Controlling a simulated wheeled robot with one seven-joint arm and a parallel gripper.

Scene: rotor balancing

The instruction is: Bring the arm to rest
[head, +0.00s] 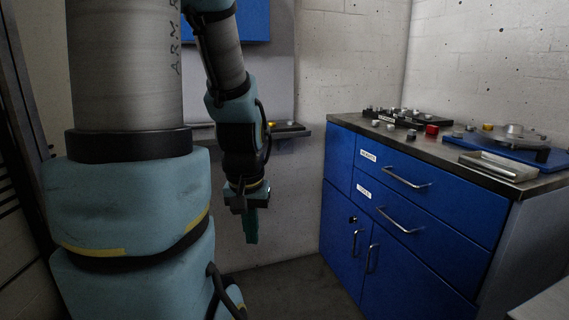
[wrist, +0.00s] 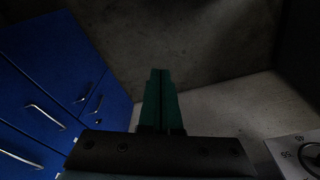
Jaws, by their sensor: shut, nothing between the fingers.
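My gripper (head: 251,226) hangs from my arm in the head view, pointing down in free air to the left of the blue cabinet. Its green fingers are together with nothing between them. In the wrist view the shut fingers (wrist: 161,88) point out over the dark floor and touch nothing.
The blue cabinet (head: 437,211) has closed drawers and doors. On its top stand a rotor device (head: 512,138) on a blue base, a dark weight tray (head: 404,118) and a red block (head: 432,130). A shelf (head: 290,131) is on the wall behind my arm. The floor (head: 300,291) below looks clear.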

